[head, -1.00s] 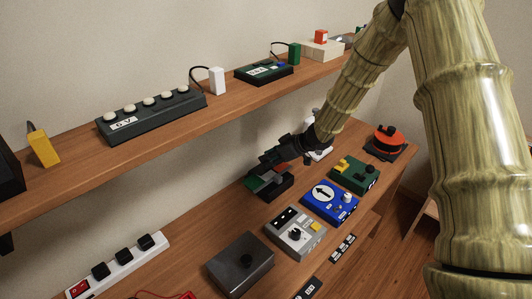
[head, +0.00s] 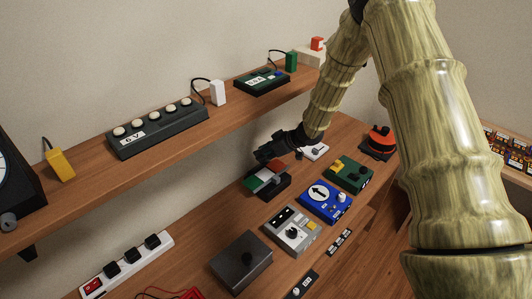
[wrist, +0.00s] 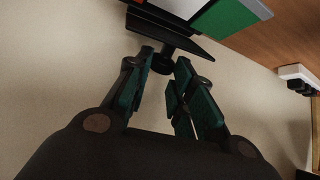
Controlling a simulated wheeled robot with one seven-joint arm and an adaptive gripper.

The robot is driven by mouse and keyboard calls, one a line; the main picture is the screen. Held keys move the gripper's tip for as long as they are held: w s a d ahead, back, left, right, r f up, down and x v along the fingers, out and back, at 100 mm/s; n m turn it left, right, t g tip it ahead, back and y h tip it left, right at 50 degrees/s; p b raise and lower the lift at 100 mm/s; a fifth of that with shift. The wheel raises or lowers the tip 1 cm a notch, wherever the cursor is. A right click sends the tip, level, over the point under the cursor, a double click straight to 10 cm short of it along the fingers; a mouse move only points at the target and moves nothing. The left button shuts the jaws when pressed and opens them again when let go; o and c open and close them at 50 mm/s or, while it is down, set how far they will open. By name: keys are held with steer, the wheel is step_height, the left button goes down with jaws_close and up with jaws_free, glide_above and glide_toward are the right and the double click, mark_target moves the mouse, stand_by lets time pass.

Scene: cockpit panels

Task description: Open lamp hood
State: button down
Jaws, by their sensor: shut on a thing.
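A black box (head: 272,190) stands on the lower shelf near the wall, with a coloured green, red and white face on it. I take its flap as the lamp hood. In the wrist view a thin black plate (wrist: 190,45) shows beside a green panel (wrist: 230,25) and bits of white and red. A short dark knob (wrist: 163,65) sticks out from the plate. My gripper (head: 264,155) is at the back of the box; in the wrist view its dark green fingers (wrist: 165,60) close around the knob. The exact contact is dark and partly hidden.
A blue box with an arrow dial (head: 325,200), a green box (head: 348,173), a grey box (head: 291,232) and a dark plain box (head: 241,260) stand in front. A red round button (head: 380,140) is behind right. The upper shelf (head: 210,125) runs along the left.

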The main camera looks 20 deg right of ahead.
steer(key=shift+w+a, duration=0.1)
steer(key=shift+a, duration=0.2)
steer(key=c, duration=1.6)
jaws_free()
steer(key=shift+f, duration=0.1)
steer(key=o, duration=0.5)
steer(key=shift+w+a+f, duration=0.1)
steer(key=shift+w+f, duration=0.1)
steer(key=shift+w, duration=0.05)
steer(key=shift+c, duration=0.2)
steer(key=shift+v, duration=0.75)
steer(key=v, duration=1.1)
